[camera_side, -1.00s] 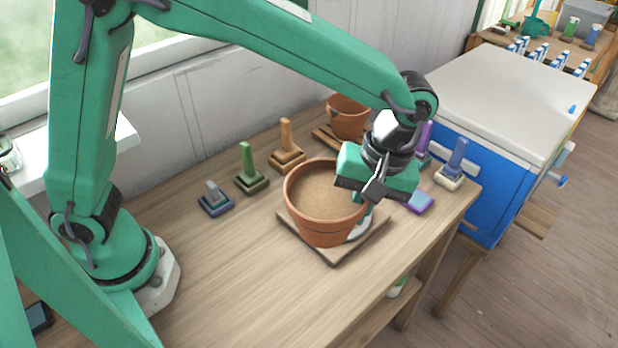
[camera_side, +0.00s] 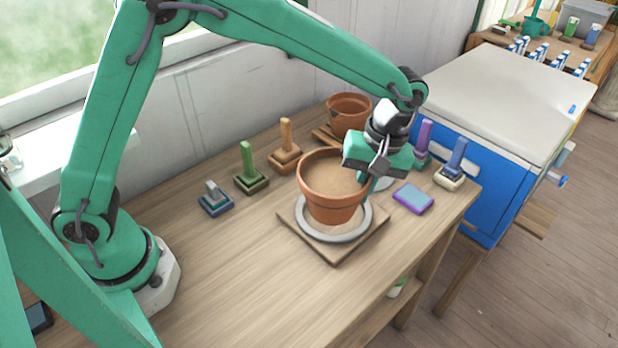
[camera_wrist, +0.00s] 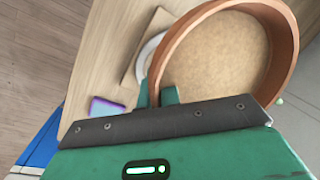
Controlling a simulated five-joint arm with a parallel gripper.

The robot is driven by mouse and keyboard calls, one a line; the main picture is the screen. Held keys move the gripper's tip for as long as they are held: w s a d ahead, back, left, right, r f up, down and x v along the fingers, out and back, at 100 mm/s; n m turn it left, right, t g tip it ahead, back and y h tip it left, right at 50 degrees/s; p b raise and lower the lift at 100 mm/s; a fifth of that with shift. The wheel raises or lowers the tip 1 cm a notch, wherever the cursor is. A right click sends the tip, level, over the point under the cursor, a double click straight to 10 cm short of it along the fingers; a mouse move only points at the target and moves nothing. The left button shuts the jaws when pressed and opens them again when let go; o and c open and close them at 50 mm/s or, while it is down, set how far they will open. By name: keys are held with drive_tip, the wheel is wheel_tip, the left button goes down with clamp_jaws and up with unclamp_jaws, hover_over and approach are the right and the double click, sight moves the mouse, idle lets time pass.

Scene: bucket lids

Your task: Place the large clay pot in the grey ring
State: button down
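The large clay pot (camera_side: 334,200) is upright and filled with brown soil. In the side view it appears over the grey ring (camera_side: 335,237), whose front and sides show around its base. I cannot tell whether the base touches down inside the ring. My gripper (camera_side: 366,178) is at the pot's right rim. In the wrist view, its teal fingers (camera_wrist: 158,96) straddle the rim of the pot (camera_wrist: 167,62), shut on its wall. A small arc of the ring (camera_wrist: 147,55) shows beyond the pot there.
The ring lies on a wooden board (camera_side: 335,255). A second clay pot (camera_side: 348,115) stands behind. Several stacked-block pieces, including a green one (camera_side: 250,172) and an orange one (camera_side: 285,150), stand at the back. A purple-blue block (camera_side: 413,198) lies right.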

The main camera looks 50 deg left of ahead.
drive_tip(key=w+a+f, duration=0.1)
drive_tip(key=w, duration=0.1)
drive_tip(key=w+a+f, duration=0.2)
idle(0.3)
drive_tip(key=shift+w+d+x, duration=0.1)
drive_tip(key=shift+w+x, duration=0.1)
drive_tip(key=shift+x, duration=0.8)
drive_tip(key=shift+w+d+x, duration=0.1)
drive_tip(key=shift+w+x, duration=0.05)
drive_tip(key=shift+x, duration=0.8)
drive_tip(key=shift+f, duration=0.2)
drive_tip(key=c, duration=1.6)
unclamp_jaws()
drive_tip(key=shift+f, duration=0.1)
